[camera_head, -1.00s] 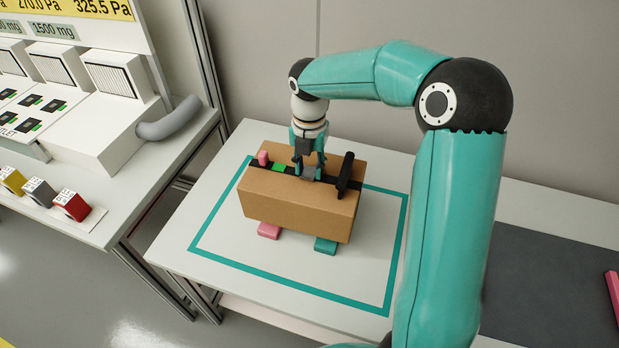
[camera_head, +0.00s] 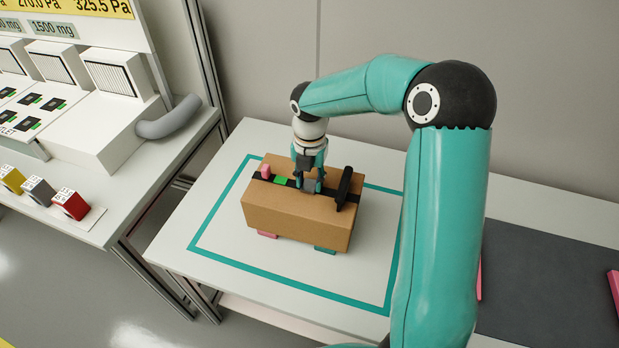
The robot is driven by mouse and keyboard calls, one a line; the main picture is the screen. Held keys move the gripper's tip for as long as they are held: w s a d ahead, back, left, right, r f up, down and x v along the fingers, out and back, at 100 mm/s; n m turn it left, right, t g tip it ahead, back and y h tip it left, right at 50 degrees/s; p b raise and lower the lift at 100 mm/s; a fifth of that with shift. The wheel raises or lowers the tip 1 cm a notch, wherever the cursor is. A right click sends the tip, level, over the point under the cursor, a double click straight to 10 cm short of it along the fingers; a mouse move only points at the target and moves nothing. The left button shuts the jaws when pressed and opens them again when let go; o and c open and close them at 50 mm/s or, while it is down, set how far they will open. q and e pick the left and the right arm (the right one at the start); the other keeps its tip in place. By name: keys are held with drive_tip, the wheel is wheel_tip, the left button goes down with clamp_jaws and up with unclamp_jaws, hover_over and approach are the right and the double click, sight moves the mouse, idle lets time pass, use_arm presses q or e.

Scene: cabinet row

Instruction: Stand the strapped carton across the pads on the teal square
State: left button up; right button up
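The strapped carton (camera_head: 297,216) is a brown box with a black strap along its top, upright inside the teal square (camera_head: 290,287) on the white table. A pink pad (camera_head: 267,235) and a teal pad (camera_head: 325,251) show only as slivers under its front edge. Whether the carton touches them I cannot tell. My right gripper (camera_head: 309,188) points down at the middle of the carton's top, its fingers around a grey piece on the strap, and appears shut on it. A pink block, a green patch and a black upright bar also sit on the top. My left gripper is not in view.
A dark grey mat (camera_head: 550,285) lies on the table to the right, with pink pieces (camera_head: 613,292) at its edges. A separate bench (camera_head: 95,220) at the left holds small coloured boxes and a grey pipe. A wall stands behind the table.

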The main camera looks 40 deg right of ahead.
drive_tip(key=o, duration=0.4)
drive_tip(key=shift+r, duration=0.1)
drive_tip(key=shift+r+p, duration=0.4)
drive_tip(key=shift+r, duration=0.15)
wheel_tip(320, 180, up, 12)
idle(0.3)
